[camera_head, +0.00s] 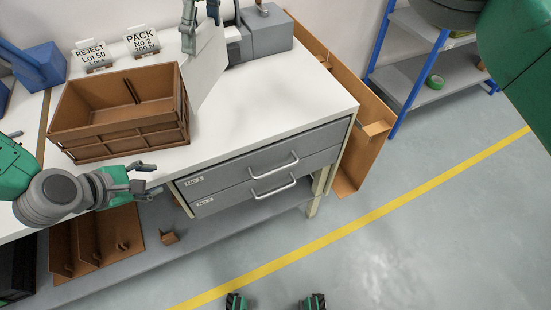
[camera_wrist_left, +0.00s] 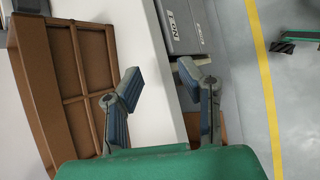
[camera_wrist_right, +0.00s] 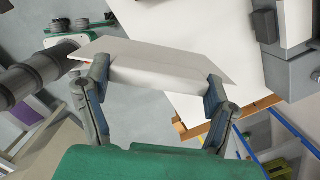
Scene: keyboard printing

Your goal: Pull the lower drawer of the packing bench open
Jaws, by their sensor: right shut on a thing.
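The packing bench (camera_head: 290,92) has two grey drawers under its white top, both looking shut. The lower drawer (camera_head: 230,198), labelled No 2, has a bar handle (camera_head: 273,188); the upper drawer (camera_head: 230,174) sits directly above it. My left gripper (camera_head: 148,179) is open and empty, left of the drawers near the bench's front edge. In the left wrist view its fingers (camera_wrist_left: 160,80) stand apart, with the drawer fronts (camera_wrist_left: 182,25) beyond. My right gripper (camera_head: 200,14) is shut on a white flat piece (camera_wrist_right: 165,68) above the bench top; that piece also shows in the head view (camera_head: 207,65).
A brown crate (camera_head: 120,146) stands on the bench at left, behind my left gripper. Sign cards (camera_head: 142,39) and a grey machine (camera_head: 266,32) stand at the back. Brown dividers (camera_head: 125,225) lie on the low shelf. The floor (camera_head: 400,230) before the drawers is clear.

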